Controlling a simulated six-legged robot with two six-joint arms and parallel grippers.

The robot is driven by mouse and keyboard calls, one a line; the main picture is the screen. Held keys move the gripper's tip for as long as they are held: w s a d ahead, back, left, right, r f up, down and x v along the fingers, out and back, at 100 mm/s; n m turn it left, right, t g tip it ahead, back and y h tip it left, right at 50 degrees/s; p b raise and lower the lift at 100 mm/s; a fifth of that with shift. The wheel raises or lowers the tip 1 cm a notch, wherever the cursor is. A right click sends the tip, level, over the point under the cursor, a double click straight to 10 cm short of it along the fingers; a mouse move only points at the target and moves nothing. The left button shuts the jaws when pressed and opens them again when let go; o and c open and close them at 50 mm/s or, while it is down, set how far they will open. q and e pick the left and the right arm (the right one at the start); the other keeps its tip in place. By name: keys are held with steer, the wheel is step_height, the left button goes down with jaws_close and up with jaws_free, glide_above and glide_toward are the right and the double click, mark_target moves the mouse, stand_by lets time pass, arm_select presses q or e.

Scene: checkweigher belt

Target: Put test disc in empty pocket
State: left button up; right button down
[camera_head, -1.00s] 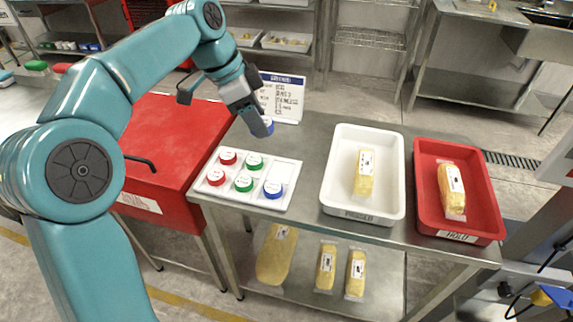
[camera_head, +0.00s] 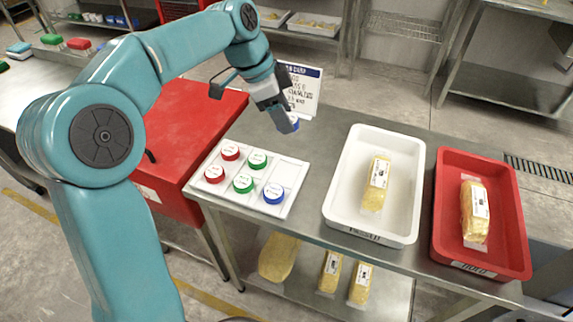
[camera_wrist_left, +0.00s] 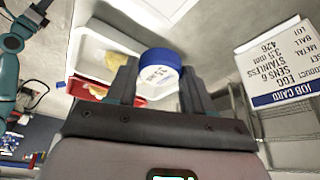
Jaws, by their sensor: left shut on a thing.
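My left gripper (camera_head: 287,122) is shut on a blue test disc (camera_head: 294,124), held above the back right part of the white pocket tray. In the left wrist view the blue disc (camera_wrist_left: 159,64) with a white labelled face sits between the two fingers (camera_wrist_left: 155,85). The pocket tray (camera_head: 208,187) holds two red discs (camera_head: 222,163), two green discs (camera_head: 250,172) and one blue disc (camera_head: 273,193). The pocket at its back right (camera_head: 289,172) looks empty. My right gripper is not in view.
A white tub (camera_head: 339,190) and a red tub (camera_head: 450,211), each with a yellow wrapped pack, stand to the right on the steel table. A job card (camera_head: 302,88) stands behind the gripper. A red cabinet (camera_head: 180,150) stands left of the table.

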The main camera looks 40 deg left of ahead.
arm_select(q)
step_height(320, 180, down, 15)
steer(key=shift+s+r+b, duration=0.1)
steer(key=shift+s+b, duration=0.05)
steer(key=shift+b, duration=0.6)
steer(key=shift+a+f, duration=0.1)
steer(key=shift+f, duration=0.1)
